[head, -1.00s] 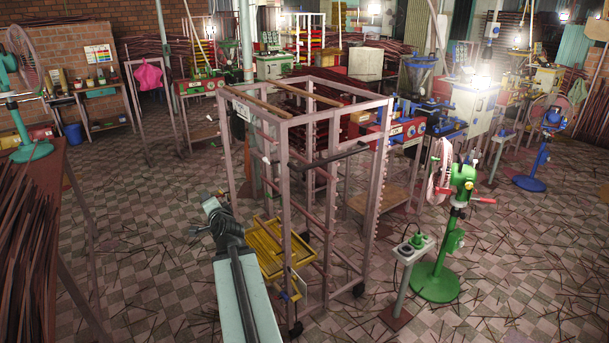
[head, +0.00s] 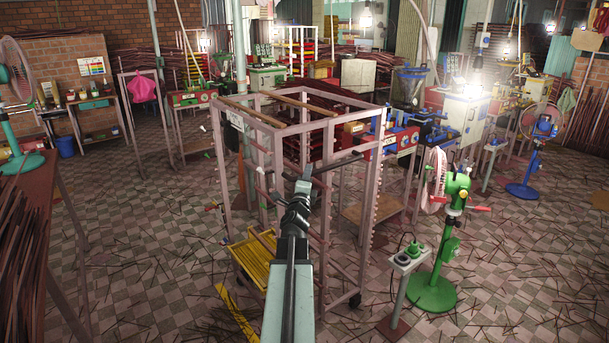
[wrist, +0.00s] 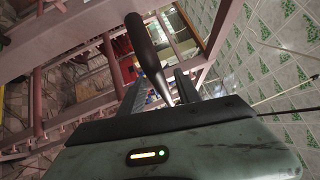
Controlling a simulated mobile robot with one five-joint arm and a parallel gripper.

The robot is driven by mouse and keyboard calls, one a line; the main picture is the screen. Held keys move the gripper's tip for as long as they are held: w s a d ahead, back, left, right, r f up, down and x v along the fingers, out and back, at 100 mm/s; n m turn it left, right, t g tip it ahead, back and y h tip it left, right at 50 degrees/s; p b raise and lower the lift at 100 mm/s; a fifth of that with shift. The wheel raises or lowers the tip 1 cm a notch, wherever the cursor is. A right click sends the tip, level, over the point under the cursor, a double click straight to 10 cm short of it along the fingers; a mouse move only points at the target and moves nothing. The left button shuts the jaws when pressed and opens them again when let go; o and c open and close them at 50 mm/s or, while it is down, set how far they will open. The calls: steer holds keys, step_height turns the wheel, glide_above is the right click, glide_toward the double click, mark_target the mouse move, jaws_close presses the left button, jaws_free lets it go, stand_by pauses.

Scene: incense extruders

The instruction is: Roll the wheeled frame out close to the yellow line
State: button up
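The wheeled frame (head: 370,200) is a tall, pale pinkish metal rack standing upright on small dark casters. A black handle bar (head: 341,163) crosses its near side at mid-height; it also shows in the wrist view as a dark rod (wrist: 146,48). My gripper (head: 304,176) is at the left part of this bar. In the wrist view my gripper (wrist: 158,90) has its two fingers apart, with the rod between them; I see no clear grip on it. The yellow line (head: 238,314) is a short stripe on the floor, left of my arm and in front of the frame.
A yellow tray (head: 252,264) sits low at the frame's left. A green fan (head: 437,290) and a small post with a switch box (head: 408,258) stand close on the right. A table with incense sticks (head: 30,220) is at left. Checkered floor between is open, with scattered sticks.

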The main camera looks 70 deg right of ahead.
steer(key=shift+w+d, duration=0.1)
steer(key=shift+d, duration=0.35)
jaws_close()
steer(key=shift+a, duration=0.1)
stand_by(1.1)
